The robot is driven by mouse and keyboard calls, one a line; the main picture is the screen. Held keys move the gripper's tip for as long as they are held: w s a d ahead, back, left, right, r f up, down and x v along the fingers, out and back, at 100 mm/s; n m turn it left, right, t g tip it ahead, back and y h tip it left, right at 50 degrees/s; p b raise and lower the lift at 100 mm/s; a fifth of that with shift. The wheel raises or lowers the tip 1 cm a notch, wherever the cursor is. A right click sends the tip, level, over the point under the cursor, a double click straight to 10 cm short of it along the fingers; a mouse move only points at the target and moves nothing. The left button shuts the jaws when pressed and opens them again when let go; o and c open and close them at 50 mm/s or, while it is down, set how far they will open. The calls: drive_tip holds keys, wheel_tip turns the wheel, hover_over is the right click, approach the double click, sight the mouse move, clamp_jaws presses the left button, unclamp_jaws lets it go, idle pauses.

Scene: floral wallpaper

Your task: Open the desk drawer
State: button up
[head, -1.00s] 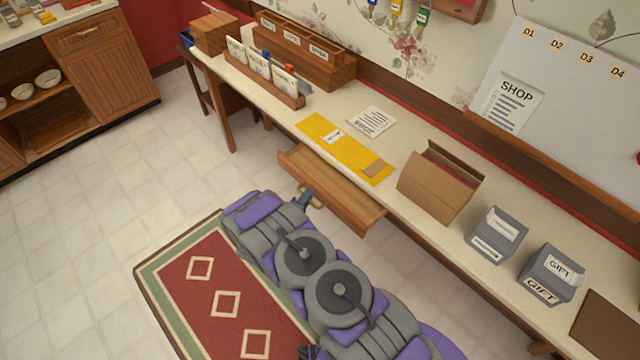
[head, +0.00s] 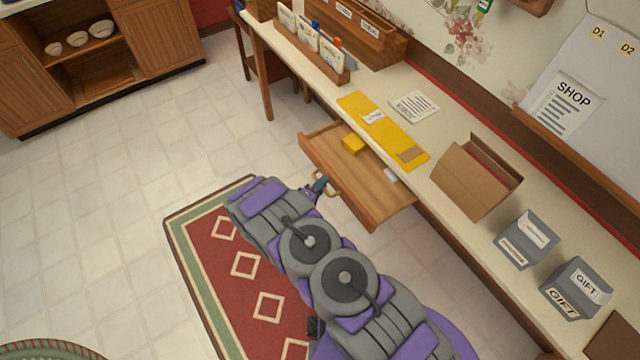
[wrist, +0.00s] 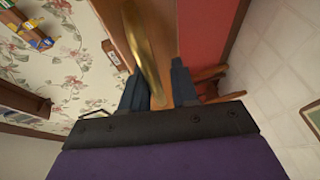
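The desk drawer (head: 350,170) is pulled well out from under the desktop (head: 470,215). Its wooden interior shows a yellow block (head: 353,144) and a small white item (head: 391,175). My gripper (head: 320,186) is at the drawer's front, at its brass handle (head: 334,191). In the wrist view the brass handle (wrist: 146,55) runs down between the two dark blue fingers of my gripper (wrist: 160,78). The fingers appear closed around it, though the exact contact is partly hidden.
A red rug (head: 235,265) lies under my arm. The tiled floor (head: 130,160) to the left is clear. A wooden cabinet (head: 160,40) stands at the back left.

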drive_tip(key=shift+w+a+r, duration=0.1)
drive_tip(key=shift+r, duration=0.05)
idle(0.5)
drive_tip(key=p+v, duration=0.2)
drive_tip(key=v, duration=1.5)
drive_tip(key=shift+p, duration=0.3)
drive_tip(key=shift+a, duration=0.15)
